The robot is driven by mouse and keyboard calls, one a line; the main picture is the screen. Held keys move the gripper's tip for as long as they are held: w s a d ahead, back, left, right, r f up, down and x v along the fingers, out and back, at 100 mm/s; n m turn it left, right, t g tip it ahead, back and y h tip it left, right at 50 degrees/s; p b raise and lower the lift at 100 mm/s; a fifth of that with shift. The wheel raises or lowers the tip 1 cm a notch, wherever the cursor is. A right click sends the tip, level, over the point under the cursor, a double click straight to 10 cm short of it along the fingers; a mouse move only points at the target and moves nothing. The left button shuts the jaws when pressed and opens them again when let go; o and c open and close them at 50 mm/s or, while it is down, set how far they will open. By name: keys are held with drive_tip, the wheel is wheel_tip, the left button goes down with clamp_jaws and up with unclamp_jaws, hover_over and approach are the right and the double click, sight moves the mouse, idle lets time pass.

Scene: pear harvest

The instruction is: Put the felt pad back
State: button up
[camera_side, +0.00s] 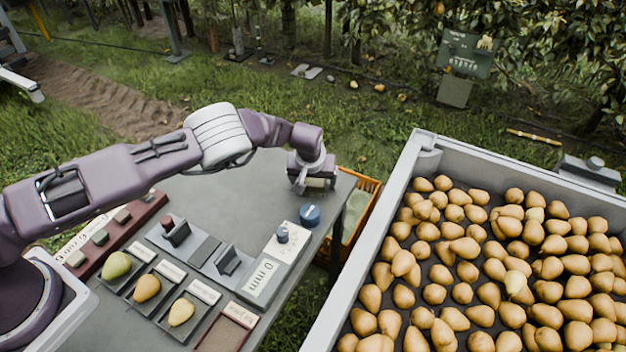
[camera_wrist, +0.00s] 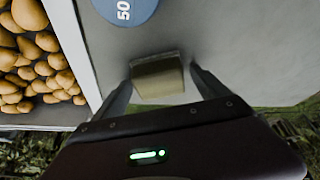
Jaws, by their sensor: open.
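A tan, block-like piece, which looks like the felt pad (camera_wrist: 158,78), lies on the grey table top in the wrist view. My gripper (camera_wrist: 161,72) is open, with one finger on each side of it; small gaps seem to show, and I cannot tell whether either finger touches it. In the side view my gripper (camera_side: 312,186) is low over the table's far right corner, and it mostly hides the pad there. A shallow tray with a reddish-brown floor (camera_side: 226,333) and a label sits at the table's near edge.
A blue round piece (camera_side: 309,215) stands close to my gripper; the wrist view shows it marked 50 (camera_wrist: 125,8). A gauge with a 0 mm display (camera_side: 263,277) and several pear trays (camera_side: 150,285) lie nearer. A pear-filled bin (camera_side: 338,300) stands right, an orange crate (camera_side: 372,187) beside the table.

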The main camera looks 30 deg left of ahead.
drive_tip(key=shift+r, duration=0.45)
drive_tip(key=v, duration=1.1)
drive_tip(key=shift+s+r, duration=0.2)
drive_tip(key=s+a+r+h, duration=0.15)
drive_tip(key=s+r, duration=0.25)
drive_tip(key=r, duration=0.4)
drive_tip(key=s+a+r+h, duration=0.15)
drive_tip(key=s+r, duration=0.25)
drive_tip(key=r, duration=0.4)
drive_tip(key=s+a+r, duration=0.3)
drive_tip(key=s+r, duration=0.1)
drive_tip(key=r, duration=0.3)
drive_tip(key=s+a+r+m, duration=0.2)
drive_tip(key=s+r, duration=0.5)
drive_tip(key=s, duration=0.6)
drive_tip(key=s+a+f+m+t+y, duration=0.1)
drive_tip(key=s+a+m, duration=0.1)
drive_tip(key=s, duration=1.2)
drive_tip(key=shift+s+a+f+m, duration=0.15)
drive_tip(key=shift+s+a+m, duration=0.2)
drive_tip(key=shift+a, duration=0.45)
